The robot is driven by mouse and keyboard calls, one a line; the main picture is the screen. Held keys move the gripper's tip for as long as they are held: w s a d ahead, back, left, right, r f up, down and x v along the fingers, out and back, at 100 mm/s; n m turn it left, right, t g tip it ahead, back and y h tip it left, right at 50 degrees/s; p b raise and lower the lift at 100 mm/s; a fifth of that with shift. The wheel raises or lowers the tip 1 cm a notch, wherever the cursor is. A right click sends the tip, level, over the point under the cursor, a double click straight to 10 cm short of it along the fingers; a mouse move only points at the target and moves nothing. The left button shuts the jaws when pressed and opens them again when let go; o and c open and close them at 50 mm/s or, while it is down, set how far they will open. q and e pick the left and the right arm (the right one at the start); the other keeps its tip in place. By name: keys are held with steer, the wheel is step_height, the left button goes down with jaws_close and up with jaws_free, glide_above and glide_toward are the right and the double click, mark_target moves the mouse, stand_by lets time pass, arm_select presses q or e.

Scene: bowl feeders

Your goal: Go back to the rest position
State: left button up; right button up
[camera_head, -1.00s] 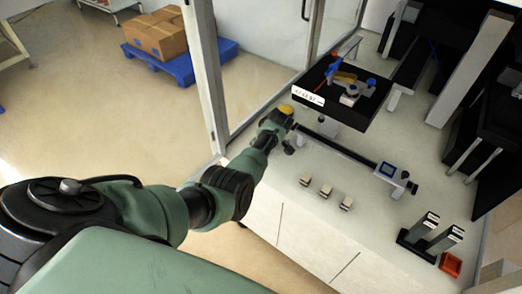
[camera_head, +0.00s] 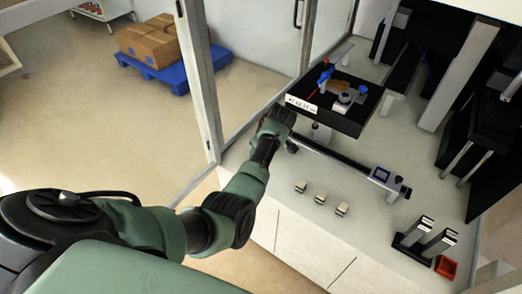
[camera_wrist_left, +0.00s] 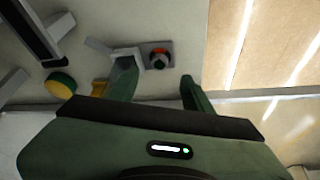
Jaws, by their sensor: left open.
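My left gripper (camera_head: 282,112) is at the end of the green arm, above the near left part of the white workbench (camera_head: 335,240), close to the black tray's front corner. The wrist hides its fingers in the head view. In the left wrist view its two green fingers (camera_wrist_left: 159,88) stand apart, with nothing held between them. A small grey box with a red and black knob (camera_wrist_left: 158,58) lies beyond the fingertips. A round yellow and green part (camera_wrist_left: 61,85) is left of the fingers. My right gripper is not in view.
The black tray (camera_head: 368,122) with blue and yellow parts stands behind the gripper. A glass partition post (camera_head: 201,85) stands left.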

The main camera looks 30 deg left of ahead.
arm_select(q)
steer(key=s+f+m, duration=0.1)
steer(key=s, duration=0.3)
steer(key=s+f+m, duration=0.1)
steer(key=s, duration=0.1)
steer(key=shift+s+a+f+m, duration=0.3)
steer(key=shift+s, duration=0.05)
steer(key=s+d+r+m+t+h, duration=0.15)
steer(key=s+d+m, duration=0.3)
steer(key=s, duration=0.45)
steer(key=s+d+r+m+h, duration=0.1)
steer(key=s+d+r+m, duration=0.3)
steer(key=s, duration=0.5)
steer(key=s+d+r+m+t+h, duration=0.1)
steer(key=s+d+r+m+h, duration=0.1)
steer(key=s+d+m, duration=0.55)
steer(key=s+a+f+n+g, duration=0.1)
steer(key=s+f, duration=0.1)
steer(key=f, duration=1.2)
steer(key=s+a+f+n+g, duration=0.1)
steer(key=s+f+n, duration=0.1)
steer(key=f, duration=1.2)
steer(key=s+a+f+g+b, duration=0.1)
steer(key=s+a+f, duration=0.2)
steer(key=s+f, duration=1.3)
steer(key=shift+s, duration=0.15)
